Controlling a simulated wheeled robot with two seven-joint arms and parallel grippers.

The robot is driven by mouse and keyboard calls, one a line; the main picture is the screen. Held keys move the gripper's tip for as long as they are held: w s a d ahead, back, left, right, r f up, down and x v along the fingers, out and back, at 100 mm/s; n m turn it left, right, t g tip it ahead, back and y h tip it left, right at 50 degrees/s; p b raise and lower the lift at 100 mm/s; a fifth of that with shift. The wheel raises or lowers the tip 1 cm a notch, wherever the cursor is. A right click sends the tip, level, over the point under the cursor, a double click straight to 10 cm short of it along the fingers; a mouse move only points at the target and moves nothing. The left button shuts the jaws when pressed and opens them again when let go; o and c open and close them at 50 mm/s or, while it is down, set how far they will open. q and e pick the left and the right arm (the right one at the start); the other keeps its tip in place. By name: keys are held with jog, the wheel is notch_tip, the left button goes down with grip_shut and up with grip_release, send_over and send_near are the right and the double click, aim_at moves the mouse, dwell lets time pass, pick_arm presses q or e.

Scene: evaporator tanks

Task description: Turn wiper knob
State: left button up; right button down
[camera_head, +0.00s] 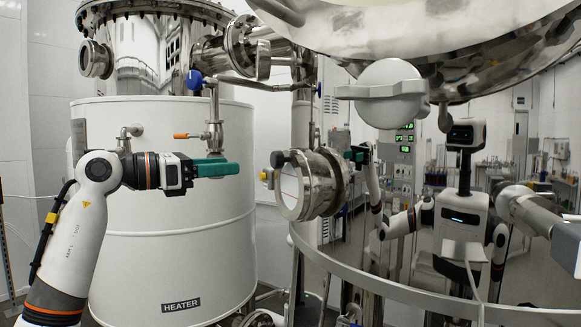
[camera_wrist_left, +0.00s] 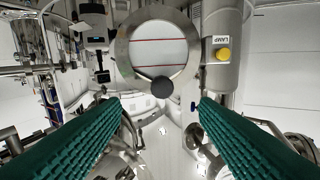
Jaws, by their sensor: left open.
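The round sight glass (camera_head: 291,189) sits in a steel flange right of my left gripper, with a black knob (camera_head: 279,159), apparently the wiper knob, on its upper rim. In the left wrist view, the black knob (camera_wrist_left: 161,86) lies ahead of and between the green fingers, at the edge of the sight glass (camera_wrist_left: 158,54). My left gripper (camera_head: 238,168) is open and empty, apart from the knob and pointing toward it. It also shows in the left wrist view (camera_wrist_left: 158,103). My right gripper is not clearly in view.
A yellow button (camera_wrist_left: 222,54) beside a LAMP label is next to the glass. The white heater tank (camera_head: 170,240) stands behind my left arm. An orange-handled valve (camera_head: 187,136) is near the gripper. The polished vessel (camera_head: 430,215) at right mirrors the robot and room.

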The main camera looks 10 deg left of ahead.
aim_at(273, 160)
pick_arm(q)
jog(key=p+x, duration=0.1)
jog(key=x, duration=0.2)
jog(key=p+x, duration=0.2)
jog(key=x, duration=0.2)
jog(key=p+x, duration=0.1)
jog(key=x, duration=0.2)
jog(key=shift+w+d+r+p, duration=0.2)
jog(key=shift+w+r+p, duration=0.05)
jog(key=shift+r+p, duration=0.1)
jog(key=shift+w+d+f, duration=0.1)
jog(key=shift+w+d, duration=0.25)
jog(key=c, duration=1)
jog(key=shift+o, duration=0.2)
